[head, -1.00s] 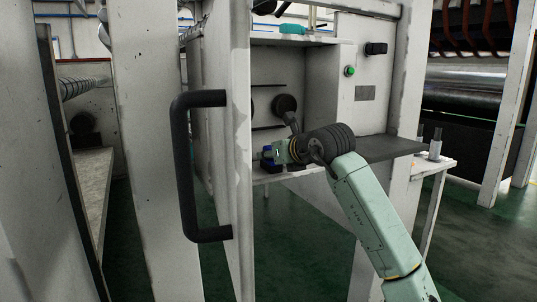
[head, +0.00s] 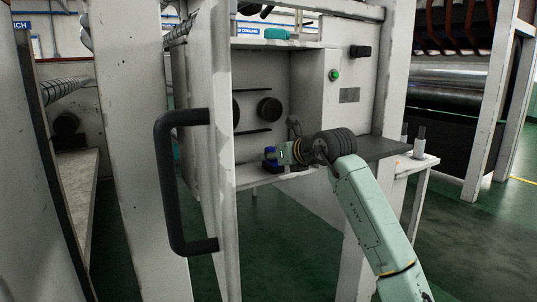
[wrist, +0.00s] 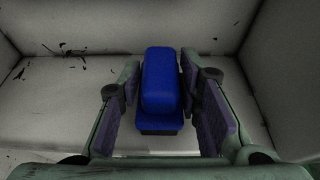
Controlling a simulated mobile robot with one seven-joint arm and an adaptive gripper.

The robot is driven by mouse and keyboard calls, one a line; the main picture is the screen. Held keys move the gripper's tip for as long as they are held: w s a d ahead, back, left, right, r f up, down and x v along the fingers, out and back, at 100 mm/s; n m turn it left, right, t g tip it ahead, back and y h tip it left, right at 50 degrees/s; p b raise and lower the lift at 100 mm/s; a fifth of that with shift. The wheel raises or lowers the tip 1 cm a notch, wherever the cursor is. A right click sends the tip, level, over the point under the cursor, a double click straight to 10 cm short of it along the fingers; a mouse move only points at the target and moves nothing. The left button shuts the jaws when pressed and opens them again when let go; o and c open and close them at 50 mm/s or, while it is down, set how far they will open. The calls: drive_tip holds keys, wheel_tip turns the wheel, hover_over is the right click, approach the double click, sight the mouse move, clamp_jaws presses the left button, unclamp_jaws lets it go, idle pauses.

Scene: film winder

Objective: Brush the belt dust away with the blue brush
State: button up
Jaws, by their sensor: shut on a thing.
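My gripper (head: 272,158) is inside the open white cabinet, just above its lower ledge. In the wrist view my gripper (wrist: 162,115) is shut on the blue brush (wrist: 161,80), with one padded finger on each side. The brush has a rounded blue body over a dark base. In the head view only a small blue part of the brush (head: 270,151) shows at the gripper's end. Two dark rollers, one (head: 268,110) fully visible, sit on the cabinet's back wall between thin dark belt lines (head: 256,90). I cannot make out belt dust for certain.
The cabinet door with a black handle (head: 170,185) stands at the left of the opening. A teal object (head: 277,33) lies on the upper shelf (head: 265,44). A green button (head: 334,75) is on the right panel. A dark plate (head: 385,150) projects right of my wrist.

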drive_tip(key=shift+w+d, duration=0.2)
drive_tip(key=shift+d, duration=0.15)
drive_tip(key=shift+r, duration=0.15)
drive_tip(key=shift+r+p, duration=1)
drive_tip(key=shift+r, duration=0.4)
drive_tip(key=shift+s+d+r+b, duration=0.1)
drive_tip(key=shift+s+d+b, duration=0.5)
drive_tip(key=shift+s, duration=0.35)
drive_tip(key=shift+s+d+r+b, duration=0.1)
drive_tip(key=shift+s+d+b, duration=0.3)
drive_tip(key=shift+s+d, duration=0.4)
drive_tip(key=s+f+b+v, duration=0.1)
drive_tip(key=f+b+v, duration=0.1)
drive_tip(key=v, duration=0.9)
drive_tip(key=shift+s+b, duration=0.15)
drive_tip(key=shift+b, duration=0.3)
drive_tip(key=shift+d+f, duration=0.15)
